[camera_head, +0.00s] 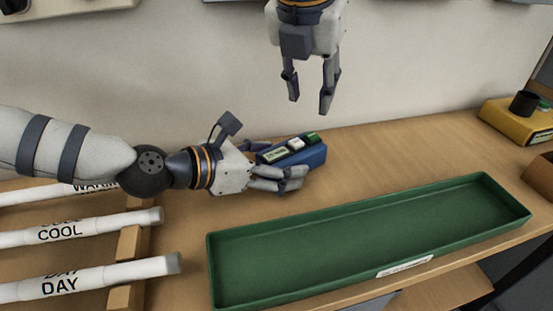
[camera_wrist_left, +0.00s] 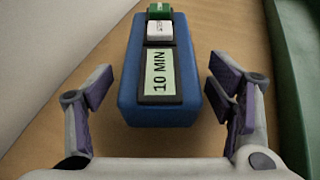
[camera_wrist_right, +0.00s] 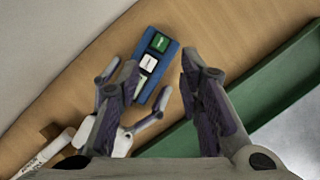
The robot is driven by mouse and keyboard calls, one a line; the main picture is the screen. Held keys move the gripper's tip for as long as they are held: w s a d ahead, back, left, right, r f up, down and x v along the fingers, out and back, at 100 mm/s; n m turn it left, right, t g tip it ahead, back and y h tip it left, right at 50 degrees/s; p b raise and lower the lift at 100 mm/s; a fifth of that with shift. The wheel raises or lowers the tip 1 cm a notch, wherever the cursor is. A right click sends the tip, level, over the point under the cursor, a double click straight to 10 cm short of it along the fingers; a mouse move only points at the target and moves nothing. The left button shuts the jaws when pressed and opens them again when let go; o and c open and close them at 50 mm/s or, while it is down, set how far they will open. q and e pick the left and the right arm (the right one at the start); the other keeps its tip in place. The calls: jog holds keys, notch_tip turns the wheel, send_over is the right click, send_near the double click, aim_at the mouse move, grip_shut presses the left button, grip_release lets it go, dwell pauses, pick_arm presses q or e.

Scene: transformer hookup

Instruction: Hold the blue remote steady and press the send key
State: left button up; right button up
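The blue remote (camera_head: 312,156) lies on the wooden bench near the wall. It has a green key, a white key and a small display; in the left wrist view the display on the remote (camera_wrist_left: 160,112) reads "10 MIN". My left gripper (camera_head: 278,165) is open, with one finger on each side of the remote's near end and gaps visible in the left wrist view (camera_wrist_left: 160,95). My right gripper (camera_head: 308,98) is open and empty, pointing down above the remote; the right wrist view shows the remote (camera_wrist_right: 157,65) beyond its fingers. The green key (camera_wrist_right: 160,42) carries a white mark.
A long green tray (camera_head: 375,265) lies in front of the remote. White tubes labelled "COOL" (camera_head: 80,228) and "DAY" (camera_head: 90,279) rest on wooden holders at left. A yellow box (camera_head: 515,122) with a black knob stands at far right. The bench between is clear.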

pick_arm(q)
jog(key=c, duration=1.3)
pick_arm(e)
grip_shut()
